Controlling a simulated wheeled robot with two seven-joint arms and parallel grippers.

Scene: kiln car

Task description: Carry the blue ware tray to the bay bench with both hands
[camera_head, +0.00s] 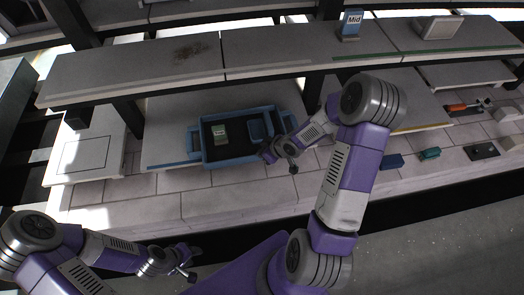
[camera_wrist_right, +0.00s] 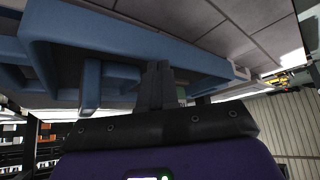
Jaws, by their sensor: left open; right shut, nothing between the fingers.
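The blue ware tray (camera_head: 238,161) sits on the tiled lower deck below the shelf in the head view. It has a blue rim, a dark floor and blue end handles. Inside are a small box with a green label (camera_head: 219,134) and a blue block (camera_head: 256,131). My right gripper (camera_head: 270,153) is at the tray's right end, close to its front corner. In the right wrist view its fingers (camera_wrist_right: 155,85) are together and empty, with the blue tray wall (camera_wrist_right: 125,38) close by; contact is unclear. My left gripper (camera_head: 191,264) is open and empty, low and apart from the tray.
A long grey shelf (camera_head: 130,72) runs above and behind the tray, with a "Mid" sign (camera_head: 351,25) on it. A white slab (camera_head: 85,155) lies at left. A blue block (camera_head: 391,161) and a teal block (camera_head: 430,154) lie at right. Tiles before the tray are clear.

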